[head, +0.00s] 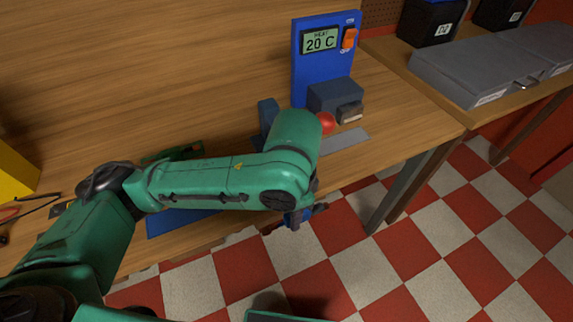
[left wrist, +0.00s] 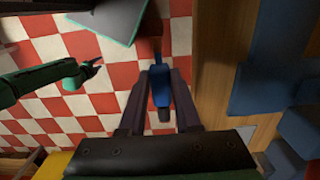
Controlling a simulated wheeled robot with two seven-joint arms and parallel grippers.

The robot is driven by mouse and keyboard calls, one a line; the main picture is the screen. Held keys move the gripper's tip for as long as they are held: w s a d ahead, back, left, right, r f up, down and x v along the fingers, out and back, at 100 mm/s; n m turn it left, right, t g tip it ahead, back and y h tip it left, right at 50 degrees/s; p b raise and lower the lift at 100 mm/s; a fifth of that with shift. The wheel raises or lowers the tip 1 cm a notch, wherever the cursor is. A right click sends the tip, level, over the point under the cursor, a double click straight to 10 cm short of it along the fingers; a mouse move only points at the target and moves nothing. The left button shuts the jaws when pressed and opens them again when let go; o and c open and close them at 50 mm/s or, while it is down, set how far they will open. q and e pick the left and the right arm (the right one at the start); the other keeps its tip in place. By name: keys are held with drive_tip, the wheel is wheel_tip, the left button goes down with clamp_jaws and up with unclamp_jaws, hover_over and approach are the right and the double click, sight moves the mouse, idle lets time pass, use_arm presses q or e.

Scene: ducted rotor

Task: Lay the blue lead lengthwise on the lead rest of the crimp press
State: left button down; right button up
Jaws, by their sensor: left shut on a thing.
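My left gripper (head: 300,213) is shut on the blue lead (left wrist: 160,88), which shows between its two dark fingers in the left wrist view. In the head view the gripper is partly hidden by my wrist, beyond the front edge of the bench and over the floor. The crimp press appears to be the blue-grey machine (head: 335,95) with a red knob, up and to the right of the gripper. My arm hides part of its front, and I cannot make out the lead rest clearly. My right gripper (left wrist: 90,69) shows small at the left of the left wrist view; its jaws are unclear.
A blue panel (head: 322,72) with a 20 C display and orange switch stands behind the machine. A flat blue piece (head: 180,222) lies partly under my arm. A grey case (head: 490,65) lies on the right bench. The checkered floor (head: 400,235) is clear.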

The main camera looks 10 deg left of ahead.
use_arm(q)
drive_tip(key=w+a, duration=0.2)
drive_tip(key=w, duration=0.1)
drive_tip(key=w+a+p, duration=0.1)
drive_tip(key=w+a, duration=0.1)
drive_tip(key=w, duration=0.1)
drive_tip(key=w+a+p, duration=0.1)
drive_tip(key=w+a, duration=0.1)
drive_tip(key=w, duration=0.1)
drive_tip(key=shift+a+r, duration=0.3)
drive_tip(key=w+a, duration=0.1)
drive_tip(key=w+a+p, duration=0.1)
drive_tip(key=w, duration=0.1)
drive_tip(key=w+a, duration=0.1)
drive_tip(key=w, duration=0.1)
drive_tip(key=shift+w+a+p, duration=0.1)
drive_tip(key=shift+w+p, duration=0.1)
drive_tip(key=shift+p, duration=0.1)
drive_tip(key=shift+a+f, duration=0.1)
drive_tip(key=shift+f, duration=0.6)
drive_tip(key=shift+w+f, duration=0.1)
drive_tip(key=shift+f, duration=0.2)
use_arm(e)
drive_tip(key=r, duration=0.2)
drive_tip(key=a+r, duration=0.1)
drive_tip(key=r, duration=0.1)
drive_tip(key=shift+r, duration=0.1)
